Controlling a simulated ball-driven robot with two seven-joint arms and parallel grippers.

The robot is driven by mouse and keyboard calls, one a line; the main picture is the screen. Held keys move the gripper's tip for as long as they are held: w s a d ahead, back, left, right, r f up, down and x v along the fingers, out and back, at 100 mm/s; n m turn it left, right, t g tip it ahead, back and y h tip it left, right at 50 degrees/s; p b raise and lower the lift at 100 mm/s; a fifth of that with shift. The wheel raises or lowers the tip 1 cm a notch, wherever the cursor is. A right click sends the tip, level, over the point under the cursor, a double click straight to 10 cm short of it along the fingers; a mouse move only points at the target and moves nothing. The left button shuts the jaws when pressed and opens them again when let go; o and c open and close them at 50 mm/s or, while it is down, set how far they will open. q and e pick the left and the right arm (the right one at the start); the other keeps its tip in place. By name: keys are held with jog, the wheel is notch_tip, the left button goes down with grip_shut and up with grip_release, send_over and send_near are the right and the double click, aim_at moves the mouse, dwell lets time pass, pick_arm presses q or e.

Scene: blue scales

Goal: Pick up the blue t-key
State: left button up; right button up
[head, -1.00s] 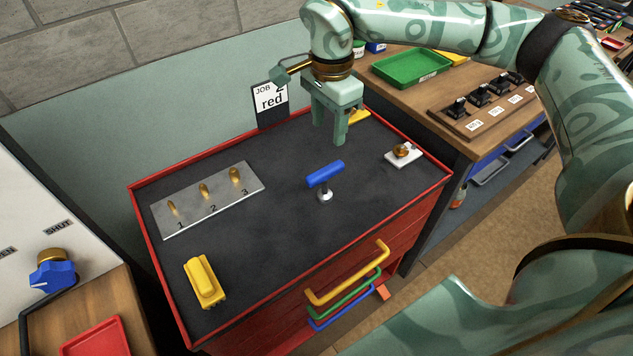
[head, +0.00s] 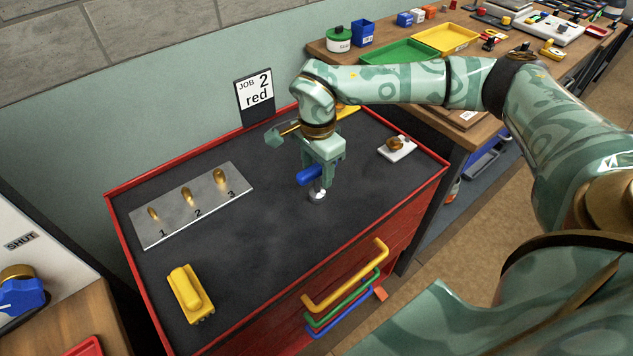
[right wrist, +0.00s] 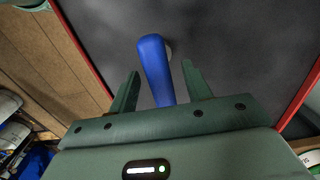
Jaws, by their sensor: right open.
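The blue t-key (head: 308,176) stands upright on the dark top of the red cabinet, its blue crossbar on a metal stem and round foot (head: 317,194). My right gripper (head: 322,184) is down at the crossbar and hides part of it in the head view. In the right wrist view the crossbar (right wrist: 157,68) lies between the two open fingers (right wrist: 158,85) of my right gripper, with a gap on each side. My left gripper is not in view.

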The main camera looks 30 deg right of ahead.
aim_at(317, 183)
notch_tip(317, 183, down, 3)
jog(key=shift+r, duration=0.25)
grip_shut()
